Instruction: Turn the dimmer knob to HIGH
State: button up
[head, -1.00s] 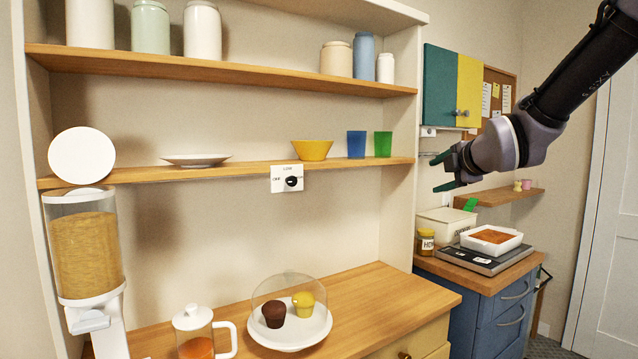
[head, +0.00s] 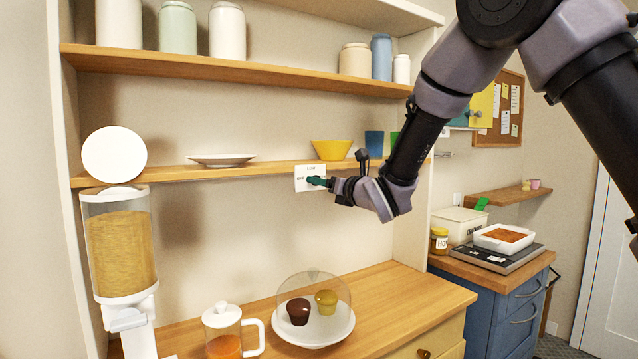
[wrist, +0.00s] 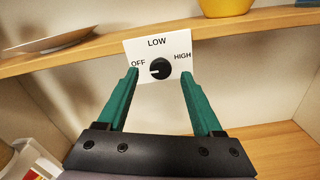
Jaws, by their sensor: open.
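The dimmer is a white plate (wrist: 140,48) marked OFF, LOW and HIGH, fixed to the front of the middle shelf. Its round black knob (wrist: 160,69) has a white mark that points left, toward OFF. My gripper (wrist: 160,74) is open, with one green finger on the left of the knob and one on the right in the wrist view. There are visible gaps between the fingers and the knob. In the head view, my gripper (head: 318,181) is at the plate (head: 307,172) and hides the knob and the HIGH label.
A yellow bowl (head: 331,149) stands on the shelf (head: 270,168) just above the dimmer, with blue and green cups beside it. A white plate lies further left. Below, a glass dome (head: 314,285) covers two muffins on the wooden counter (head: 420,300).

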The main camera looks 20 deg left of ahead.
jog(key=shift+x, duration=1.25)
grip_shut()
